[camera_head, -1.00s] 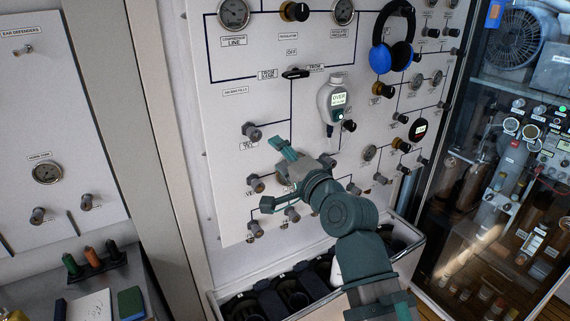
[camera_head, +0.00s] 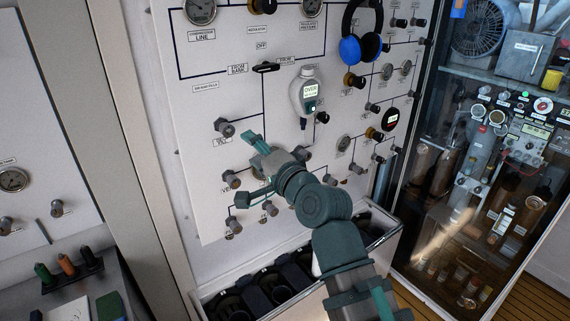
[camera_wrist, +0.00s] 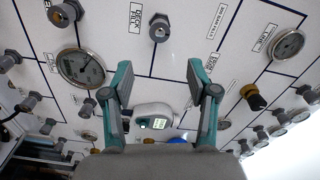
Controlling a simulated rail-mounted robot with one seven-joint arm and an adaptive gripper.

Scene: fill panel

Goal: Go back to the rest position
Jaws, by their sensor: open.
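My gripper (camera_head: 249,169) is in front of the lower left part of the white fill panel (camera_head: 205,105). Its two fingers are spread wide apart with nothing between them. The wrist view also shows my gripper (camera_wrist: 160,82) open and empty, facing the panel with its labels, gauges and knobs. My arm reaches up to it from the lower right in the head view and hides part of the panel's lower edge.
A grey handheld meter (camera_head: 304,92) and blue ear defenders (camera_head: 361,35) hang on the panel. An open bin (camera_head: 375,240) with dark items stands below. A glass cabinet (camera_head: 450,190) is at the right. Colored bottles (camera_head: 66,265) stand on the left bench.

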